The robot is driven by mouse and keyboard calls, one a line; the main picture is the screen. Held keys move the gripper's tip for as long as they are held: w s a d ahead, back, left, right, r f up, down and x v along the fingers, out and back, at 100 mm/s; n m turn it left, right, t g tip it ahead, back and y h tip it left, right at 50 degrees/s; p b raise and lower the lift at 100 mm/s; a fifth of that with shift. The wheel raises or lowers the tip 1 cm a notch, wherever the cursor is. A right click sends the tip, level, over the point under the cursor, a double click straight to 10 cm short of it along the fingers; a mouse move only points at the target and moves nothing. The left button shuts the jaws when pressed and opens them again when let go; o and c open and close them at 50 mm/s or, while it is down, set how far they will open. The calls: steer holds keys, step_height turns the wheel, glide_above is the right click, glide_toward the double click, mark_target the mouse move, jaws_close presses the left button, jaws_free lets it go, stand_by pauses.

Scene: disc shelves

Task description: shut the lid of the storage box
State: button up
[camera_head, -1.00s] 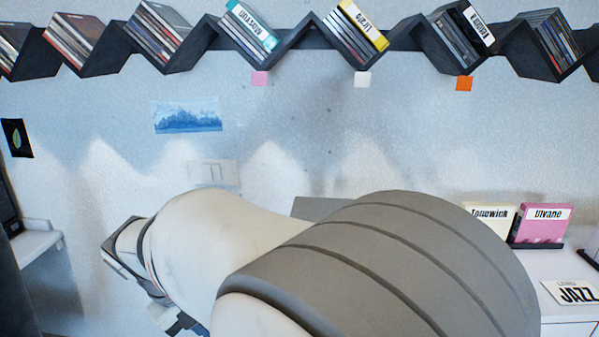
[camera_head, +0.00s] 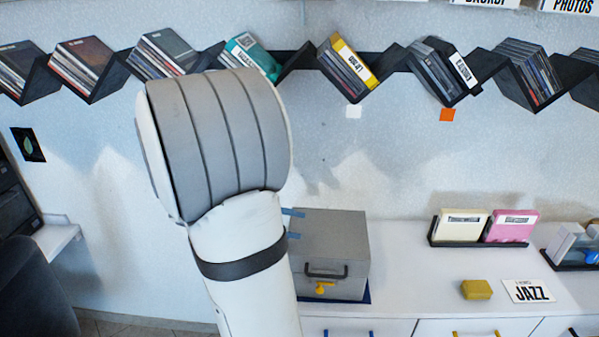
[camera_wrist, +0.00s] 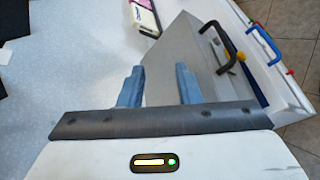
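The grey storage box (camera_head: 345,237) stands on the white cabinet top, right of my arm in the head view. Its front has a black handle (camera_head: 326,270) and a yellow latch (camera_head: 322,288). Its lid appears down, but I cannot tell whether it is fully closed. The box (camera_wrist: 182,58) also shows beyond my fingers in the wrist view. My gripper (camera_wrist: 159,86) is open, its two blue fingers apart with nothing between them. In the head view the blue fingertips (camera_head: 293,224) show at the box's left edge; contact cannot be told. My arm hides the area left of the box.
A black rack (camera_head: 470,244) with a cream and a pink disc case stands right of the box. A yellow block (camera_head: 476,289) and a JAZZ card (camera_head: 528,291) lie on the cabinet top. A zigzag disc shelf (camera_head: 400,58) runs along the wall above.

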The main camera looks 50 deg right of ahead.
steer(key=s+d+r+g+h+p, duration=0.1)
steer(key=s+d, duration=0.3)
steer(key=d, duration=0.5)
steer(key=shift+s+d+r+h+p, duration=0.25)
steer(key=shift+r+p, duration=0.35)
steer(key=shift+p, duration=0.3)
steer(key=shift+a, duration=0.1)
jaws_close()
steer(key=c, duration=0.6)
jaws_free()
steer(key=o, duration=0.6)
steer(key=b+v, duration=0.1)
steer(key=v, duration=0.6)
steer(key=shift+w+a, duration=0.3)
steer(key=shift+w, duration=0.05)
